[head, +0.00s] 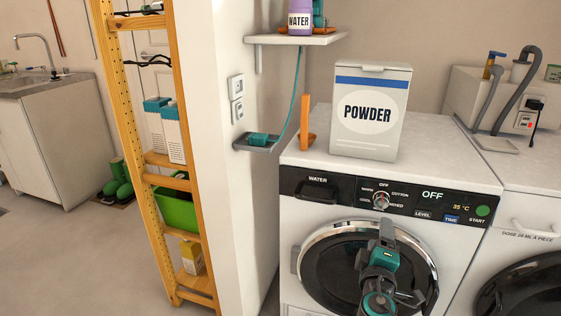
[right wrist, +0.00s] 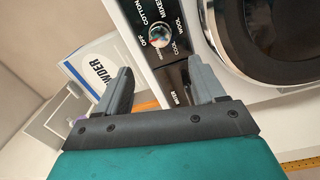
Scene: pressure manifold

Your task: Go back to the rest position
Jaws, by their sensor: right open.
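My right gripper (head: 386,228) is in front of the white washing machine (head: 450,160), just below its control panel and over the upper part of its round door (head: 345,245). In the right wrist view the two grey fingers of my right gripper (right wrist: 165,78) are spread apart with nothing between them. The silver selector dial (head: 381,200) is just above the gripper in the head view; it also shows in the right wrist view (right wrist: 160,36), apart from the fingers. The display reads OFF and 35 °C. My left gripper does not show.
A white POWDER box (head: 371,110) stands on the machine top beside an orange upright piece (head: 306,122). A wall shelf (head: 295,40) holds a purple WATER bottle (head: 299,20). A second machine (head: 530,210) adjoins on the right. A yellow rack (head: 160,180) stands left; floor beyond it is partly clear.

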